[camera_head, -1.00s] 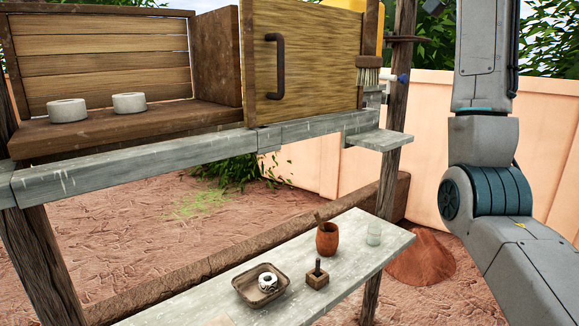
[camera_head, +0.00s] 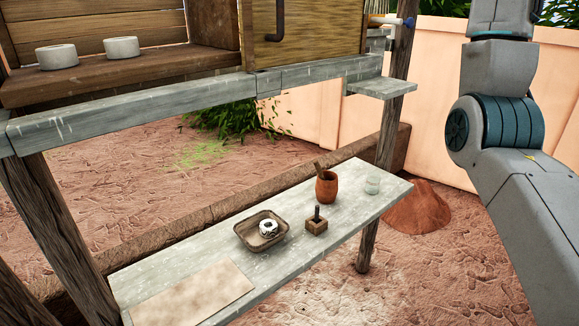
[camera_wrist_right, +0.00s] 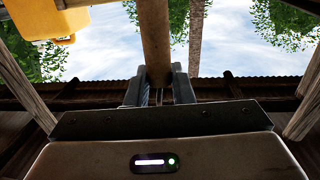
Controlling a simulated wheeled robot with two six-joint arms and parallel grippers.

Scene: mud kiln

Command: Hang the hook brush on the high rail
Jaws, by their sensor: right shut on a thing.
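My right gripper (camera_wrist_right: 158,88) is shut on the brown wooden handle of the hook brush (camera_wrist_right: 154,35), which extends up between the fingers in the right wrist view. In the head view only the pale bristles of the brush (camera_head: 380,20) show at the top edge, beside the cabinet door and a wooden post; my right gripper is out of that view, with only its arm at the right. The brush's hook is not visible. I cannot pick out the high rail in either view. My left gripper is not in view.
A wooden cabinet door (camera_head: 305,35) with a dark handle stands beside the bristles. A blue-tipped peg (camera_head: 408,22) is on the post. Two white rings sit on the upper shelf (camera_head: 130,82). The lower bench (camera_head: 345,225) holds a tray, clay pot, small block and glass jar.

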